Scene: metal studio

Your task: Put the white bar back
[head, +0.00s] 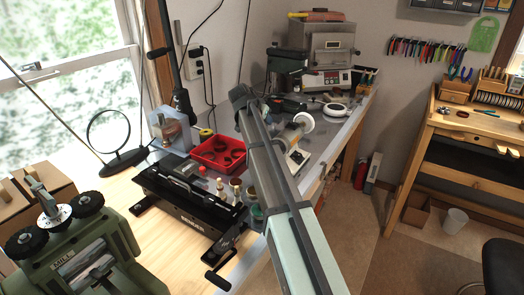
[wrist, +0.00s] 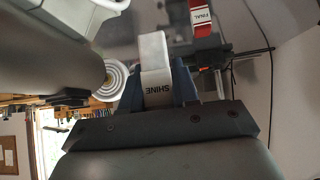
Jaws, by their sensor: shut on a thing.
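In the wrist view, my gripper (wrist: 158,80) is shut on a white bar (wrist: 154,50). The bar stands out past the blue fingers, and the dark word SHINE shows on its near face, upside down in the picture. A red bar with a white label (wrist: 203,28) is beyond it to the right, apart from my gripper. In the head view my arm reaches out over the bench; the white bar and my fingertips cannot be made out there.
A white round polishing wheel (head: 303,122) is right of my arm; a pale ringed disc (wrist: 112,80) is left of the bar in the wrist view. A red tray (head: 218,153), a black bender (head: 187,195) and a kiln-like box (head: 330,58) stand on the crowded bench.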

